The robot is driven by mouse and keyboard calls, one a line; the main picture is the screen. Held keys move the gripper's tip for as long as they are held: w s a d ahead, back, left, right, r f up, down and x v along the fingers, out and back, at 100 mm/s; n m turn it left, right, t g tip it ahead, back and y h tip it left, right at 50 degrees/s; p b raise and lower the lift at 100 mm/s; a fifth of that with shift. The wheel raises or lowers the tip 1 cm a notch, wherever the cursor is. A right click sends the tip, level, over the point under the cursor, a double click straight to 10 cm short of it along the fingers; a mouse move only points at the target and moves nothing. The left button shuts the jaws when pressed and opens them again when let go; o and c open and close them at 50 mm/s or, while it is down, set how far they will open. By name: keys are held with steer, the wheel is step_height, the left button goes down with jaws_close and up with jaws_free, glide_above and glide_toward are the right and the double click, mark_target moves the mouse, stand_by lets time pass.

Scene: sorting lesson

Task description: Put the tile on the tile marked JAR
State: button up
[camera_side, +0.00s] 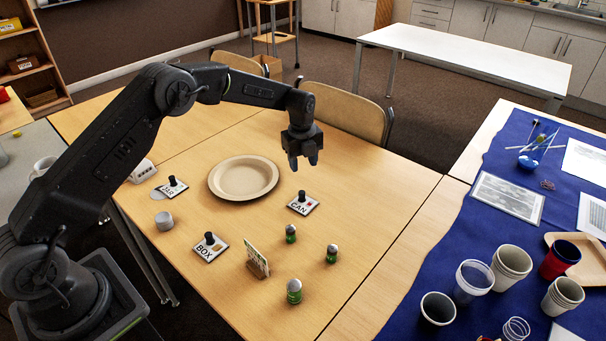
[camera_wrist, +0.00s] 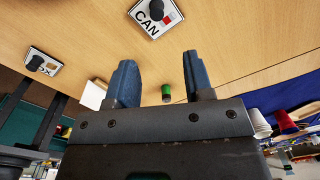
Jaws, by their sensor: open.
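Three white tiles with black knobs lie on the wooden table. The JAR tile (camera_side: 177,191) is at the left of the plate, with a flat grey patch at its left edge. The CAN tile (camera_side: 306,208) is right of the plate, and the BOX tile (camera_side: 205,255) is nearer the front. The CAN tile also shows at the top of the wrist view (camera_wrist: 145,28), and the BOX tile (camera_wrist: 50,71) at its left. My gripper (camera_side: 303,162) is open and empty, above the table behind the CAN tile; its fingers also show in the wrist view (camera_wrist: 156,60).
A beige plate (camera_side: 243,178) lies between the JAR and CAN tiles. A grey cylinder (camera_side: 164,221) stands near JAR. Several green, grey-topped pieces (camera_side: 294,292) and an upright card (camera_side: 257,262) stand in front. Cups (camera_side: 512,267) stand on the blue cloth at right. Chairs (camera_side: 346,112) are behind.

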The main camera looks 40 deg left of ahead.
steer(key=s+d+r+n+t, duration=0.1)
steer(key=s+r+n, duration=0.4)
steer(key=s+r, duration=0.45)
steer(key=s+d+r+n+t, duration=0.1)
steer(key=s+r+n, duration=0.5)
steer(key=r, duration=0.7)
steer(key=s+d+r+n+t, duration=0.1)
steer(key=s+n+t, duration=0.2)
steer(key=s+n, duration=0.8)
steer(key=s, duration=1.1)
steer(key=shift+d+n, duration=0.3)
steer(key=shift+o, duration=0.5)
steer(key=shift+s+f, duration=0.1)
steer(key=shift+s, duration=0.35)
